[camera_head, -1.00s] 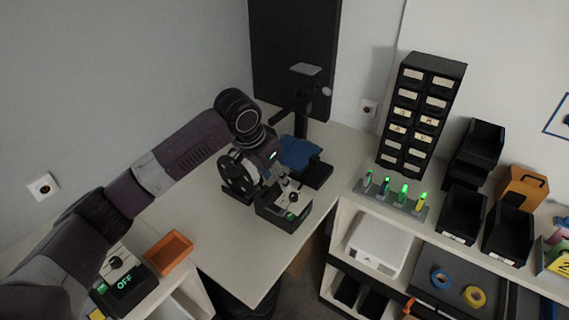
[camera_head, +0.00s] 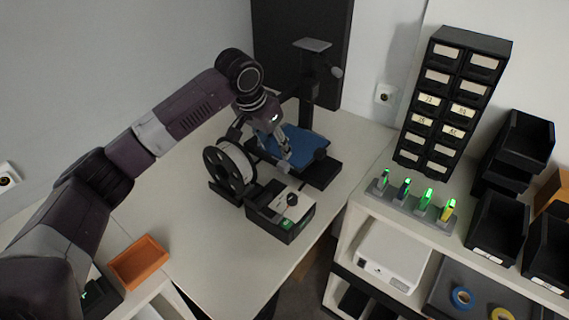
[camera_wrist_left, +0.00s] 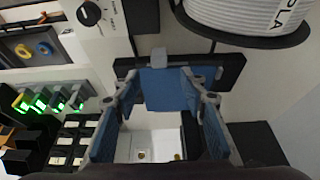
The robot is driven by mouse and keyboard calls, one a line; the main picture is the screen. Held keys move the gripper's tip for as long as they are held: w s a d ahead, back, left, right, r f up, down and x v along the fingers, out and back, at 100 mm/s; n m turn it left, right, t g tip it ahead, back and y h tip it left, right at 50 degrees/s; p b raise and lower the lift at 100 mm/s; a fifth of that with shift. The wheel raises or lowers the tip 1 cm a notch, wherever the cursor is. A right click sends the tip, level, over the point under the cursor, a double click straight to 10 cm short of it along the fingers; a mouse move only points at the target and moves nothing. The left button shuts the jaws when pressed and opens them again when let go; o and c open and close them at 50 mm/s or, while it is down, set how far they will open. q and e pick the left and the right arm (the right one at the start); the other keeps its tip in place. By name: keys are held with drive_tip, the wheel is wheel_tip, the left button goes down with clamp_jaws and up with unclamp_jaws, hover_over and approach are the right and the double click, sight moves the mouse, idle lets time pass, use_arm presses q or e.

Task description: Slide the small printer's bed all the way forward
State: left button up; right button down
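The small printer (camera_head: 306,95) stands on the white table with its dark upright at the back. Its blue bed (camera_head: 309,148) lies flat over a black base; part of it is behind my gripper. My left gripper (camera_head: 287,163) is over the bed's near-left part, fingers pointing down. In the left wrist view the gripper (camera_wrist_left: 158,76) is open, with the blue bed (camera_wrist_left: 166,92) between and beyond its fingers. A small grey tab (camera_wrist_left: 158,56) at the bed's edge shows between the fingertips; contact cannot be told. My right gripper is out of view.
A filament spool (camera_head: 230,167) and a black control box with a knob (camera_head: 281,212) stand close before the printer. An orange tray (camera_head: 139,262) is at lower left. A drawer tower (camera_head: 452,98) and a rack of green-lit items (camera_head: 416,204) stand right. The table's front is clear.

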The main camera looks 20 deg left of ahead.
sight(283, 163)
use_arm(q)
drive_tip(key=p+x, duration=0.1)
drive_tip(key=x, duration=0.5)
drive_tip(key=shift+s+f+p, duration=0.1)
drive_tip(key=shift+f+p, duration=0.1)
drive_tip(key=shift+p, duration=0.15)
drive_tip(key=shift+w+d+f, duration=0.1)
drive_tip(key=shift+w+f, duration=0.15)
drive_tip(key=shift+f, duration=0.25)
drive_tip(key=shift+s, duration=0.1)
drive_tip(key=shift+c, duration=0.2)
clamp_jaws()
